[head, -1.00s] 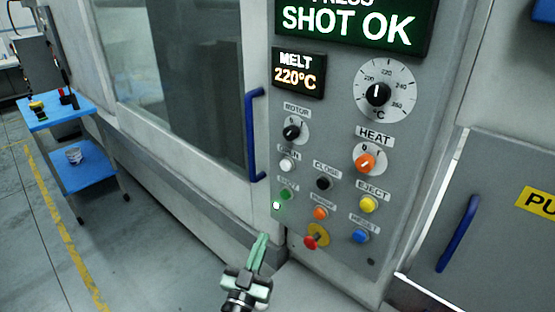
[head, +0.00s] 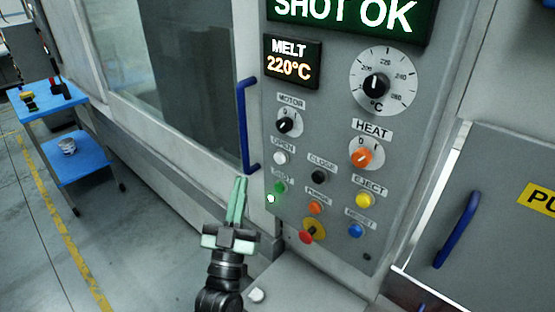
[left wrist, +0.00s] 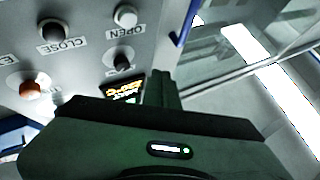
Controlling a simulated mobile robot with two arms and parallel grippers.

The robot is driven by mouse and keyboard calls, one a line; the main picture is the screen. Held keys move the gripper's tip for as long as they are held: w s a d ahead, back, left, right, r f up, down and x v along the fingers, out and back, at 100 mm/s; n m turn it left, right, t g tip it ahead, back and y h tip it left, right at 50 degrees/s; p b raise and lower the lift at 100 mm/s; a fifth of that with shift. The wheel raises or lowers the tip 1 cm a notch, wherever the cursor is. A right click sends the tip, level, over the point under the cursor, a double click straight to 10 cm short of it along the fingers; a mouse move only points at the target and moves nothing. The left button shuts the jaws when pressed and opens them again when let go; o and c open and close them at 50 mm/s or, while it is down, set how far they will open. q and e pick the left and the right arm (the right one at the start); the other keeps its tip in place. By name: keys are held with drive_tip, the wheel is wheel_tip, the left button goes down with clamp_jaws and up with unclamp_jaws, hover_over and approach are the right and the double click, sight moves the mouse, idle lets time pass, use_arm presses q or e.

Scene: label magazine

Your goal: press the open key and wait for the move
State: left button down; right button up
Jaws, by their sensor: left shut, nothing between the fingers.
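The OPEN key is a white round button (head: 280,157) on the grey control panel (head: 335,215), below the MOTOR knob. It also shows in the left wrist view (left wrist: 125,16), beside its OPEN label. The black CLOSE key (head: 319,176) is to its lower right; it shows in the left wrist view too (left wrist: 54,32). My left gripper (head: 239,181) is shut and empty, its green fingers pointing up. In the head view its tips lie left of and a little below the OPEN key, apart from it. My right gripper is not in view.
A green lit SHOT key (head: 280,187), an orange key (head: 315,207) and a red stop button (head: 306,237) sit lower on the panel. A blue door handle (head: 243,125) stands close behind my left fingertips. A blue cart (head: 85,168) stands far left.

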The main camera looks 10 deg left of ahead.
sight(279, 158)
use_arm(q)
drive_tip(key=w+d+b, duration=0.2)
drive_tip(key=w+d, duration=0.2)
drive_tip(key=w, duration=0.3)
drive_tip(key=shift+d+h+b, duration=0.3)
drive_tip(key=shift+d, duration=0.05)
idle(1.8)
drive_tip(key=shift+w+d, duration=0.25)
drive_tip(key=shift+w, duration=0.1)
